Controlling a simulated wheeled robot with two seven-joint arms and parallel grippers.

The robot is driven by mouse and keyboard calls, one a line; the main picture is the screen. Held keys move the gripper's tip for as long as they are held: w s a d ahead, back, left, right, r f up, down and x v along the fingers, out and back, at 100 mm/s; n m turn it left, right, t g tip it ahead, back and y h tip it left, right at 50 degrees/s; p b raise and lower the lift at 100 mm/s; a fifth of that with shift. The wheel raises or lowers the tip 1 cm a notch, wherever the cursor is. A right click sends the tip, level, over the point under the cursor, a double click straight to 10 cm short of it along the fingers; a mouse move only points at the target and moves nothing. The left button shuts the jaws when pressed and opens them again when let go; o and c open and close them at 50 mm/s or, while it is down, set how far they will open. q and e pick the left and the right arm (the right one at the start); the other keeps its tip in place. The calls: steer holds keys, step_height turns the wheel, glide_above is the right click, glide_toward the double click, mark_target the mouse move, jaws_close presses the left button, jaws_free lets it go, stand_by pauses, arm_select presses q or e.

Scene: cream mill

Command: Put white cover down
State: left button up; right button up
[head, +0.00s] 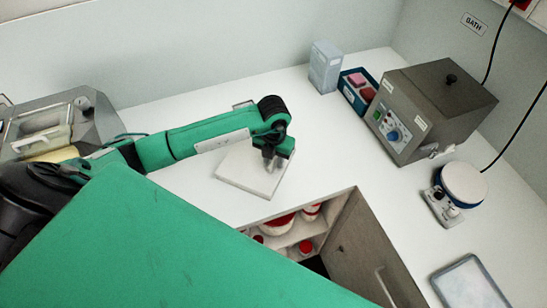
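The white cover (240,179) is a flat, pale square slab. My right gripper is not in view.
A grey bath unit (435,105), a blue bin with pink items (357,88) and a pale box (325,66) stand at the back right. A round-topped device (464,184) and a tray (467,284) are at right. An open cupboard (300,235) holds red-lidded containers.

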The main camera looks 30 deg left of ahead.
arm_select(q)
steer(key=shift+r, duration=0.1)
steer(key=shift+r, duration=0.2)
step_height(320, 180, up, 12)
steer(key=b, duration=0.4)
steer(key=shift+f, duration=0.15)
